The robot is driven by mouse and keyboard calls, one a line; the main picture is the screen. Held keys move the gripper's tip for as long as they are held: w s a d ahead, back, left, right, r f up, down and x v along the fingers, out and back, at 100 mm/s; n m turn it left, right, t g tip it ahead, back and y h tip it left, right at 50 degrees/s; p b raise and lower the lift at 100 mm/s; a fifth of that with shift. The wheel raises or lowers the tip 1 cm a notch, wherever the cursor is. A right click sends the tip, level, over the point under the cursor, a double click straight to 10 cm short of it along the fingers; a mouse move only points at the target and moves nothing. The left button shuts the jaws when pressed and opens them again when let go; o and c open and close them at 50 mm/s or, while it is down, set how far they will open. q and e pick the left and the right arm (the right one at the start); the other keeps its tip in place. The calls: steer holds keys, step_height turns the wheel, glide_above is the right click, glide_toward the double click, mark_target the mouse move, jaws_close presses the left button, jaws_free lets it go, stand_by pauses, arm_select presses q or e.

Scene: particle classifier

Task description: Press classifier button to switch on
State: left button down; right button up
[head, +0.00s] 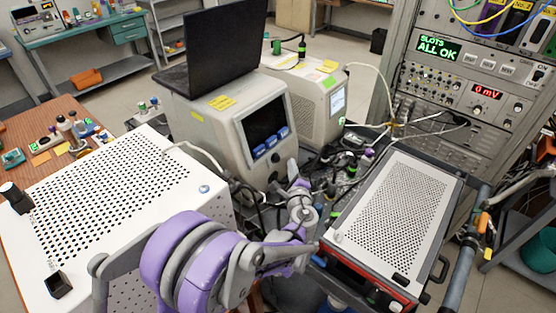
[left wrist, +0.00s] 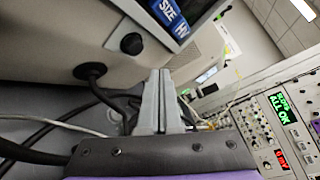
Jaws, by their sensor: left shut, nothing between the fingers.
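The classifier appears to be the beige box (head: 210,127) with a dark screen (head: 264,123), standing in the middle of the head view. My left gripper (head: 292,168) is shut and empty, just in front of the box's lower right front. Its fingers (left wrist: 160,74) appear apart from the black knob. My right gripper is out of view.
A black laptop (head: 217,45) stands on the box. A perforated white box (head: 95,185) is at left and a perforated grey unit (head: 392,205) at right. Cables and small parts clutter the space between. An instrument rack (head: 455,110) shows "ALL OK".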

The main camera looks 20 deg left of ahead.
mark_target(279, 157)
arm_select(q)
steer(key=shift+w+a+f, duration=0.15)
steer(key=shift+w+a, duration=0.1)
steer(key=shift+a, duration=0.35)
steer(key=shift+w+a+f, duration=0.15)
steer(key=shift+w+a, duration=0.05)
steer(key=shift+a, duration=0.4)
steer(key=shift+a, duration=0.1)
stand_by(1.1)
steer(key=shift+w+a+f, duration=0.1)
steer(key=shift+w+a, duration=0.05)
steer(key=shift+a, duration=0.15)
steer(key=shift+w+a+f+b, duration=0.1)
steer(key=shift+w+a+b, duration=0.1)
steer(key=shift+a, duration=0.2)
steer(key=shift+w+a+f+b, duration=0.1)
steer(key=shift+a+b, duration=0.05)
steer(key=shift+a, duration=0.2)
stand_by(1.0)
steer(key=shift+d, duration=0.1)
steer(key=shift+s+d+r, duration=0.15)
steer(key=shift+s+d, duration=0.1)
steer(key=shift+d, duration=0.3)
steer(key=shift+s+d+r, duration=0.15)
steer(key=shift+s+d, duration=0.05)
steer(key=shift+d, duration=0.3)
